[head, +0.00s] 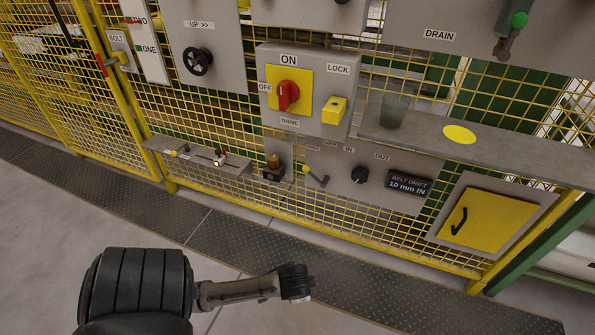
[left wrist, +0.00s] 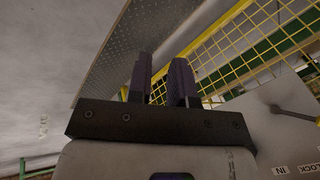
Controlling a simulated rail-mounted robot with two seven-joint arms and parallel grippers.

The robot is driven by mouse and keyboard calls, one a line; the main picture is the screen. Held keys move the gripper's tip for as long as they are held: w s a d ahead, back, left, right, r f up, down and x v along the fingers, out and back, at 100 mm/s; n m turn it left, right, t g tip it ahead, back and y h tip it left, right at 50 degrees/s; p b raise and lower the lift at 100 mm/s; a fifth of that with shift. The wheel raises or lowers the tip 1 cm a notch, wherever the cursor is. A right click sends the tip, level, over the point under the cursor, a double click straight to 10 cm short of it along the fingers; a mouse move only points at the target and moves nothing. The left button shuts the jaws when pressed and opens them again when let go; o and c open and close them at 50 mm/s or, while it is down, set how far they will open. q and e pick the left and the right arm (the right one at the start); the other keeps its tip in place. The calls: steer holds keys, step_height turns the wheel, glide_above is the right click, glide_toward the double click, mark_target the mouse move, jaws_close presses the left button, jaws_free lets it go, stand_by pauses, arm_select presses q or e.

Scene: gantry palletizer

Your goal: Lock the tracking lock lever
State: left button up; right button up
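The small tracking lock lever (head: 316,178) is on the lower grey panel, below small labels that are hard to read. It slants down to the right from a yellow piece to a dark knob. In the left wrist view the lever (left wrist: 292,115) shows at the right edge, with upside-down IN and LOCK labels below it. My left gripper (left wrist: 160,68) is open and empty, its two dark fingers apart and clear of the lever. In the head view the black end of my left arm (head: 295,282) is in front of and below the panel; its fingers cannot be made out.
Beside the lever are a black knob (head: 360,174) and a BELT DRIFT 10 mm IN display (head: 409,185). A brass-coloured piece (head: 273,161) stands left of it. A grey shelf (head: 500,153) with a cup (head: 393,110) juts out above. The floor in front is clear.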

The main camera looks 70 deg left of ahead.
arm_select(q)
steer(key=a+f+n, duration=0.1)
steer(key=a+f, duration=0.1)
steer(key=a, duration=0.3)
steer(key=w+a+f+n, duration=0.1)
steer(key=a, duration=0.5)
steer(key=a+f+n+y+p, duration=0.1)
steer(key=a+f+n, duration=0.1)
steer(key=a, duration=0.3)
steer(key=shift+w+a+f+t, duration=0.35)
steer(key=shift+w+a+t, duration=0.05)
jaws_close()
steer(key=s+a+n+t+y, duration=0.35)
steer(key=a+n+t, duration=0.35)
steer(key=a+n, duration=0.85)
step_height(320, 180, up, 10)
steer(key=s+n+t+y, duration=0.1)
steer(key=n+t, duration=0.9)
steer(key=n, duration=0.1)
steer(key=shift+n, duration=0.35)
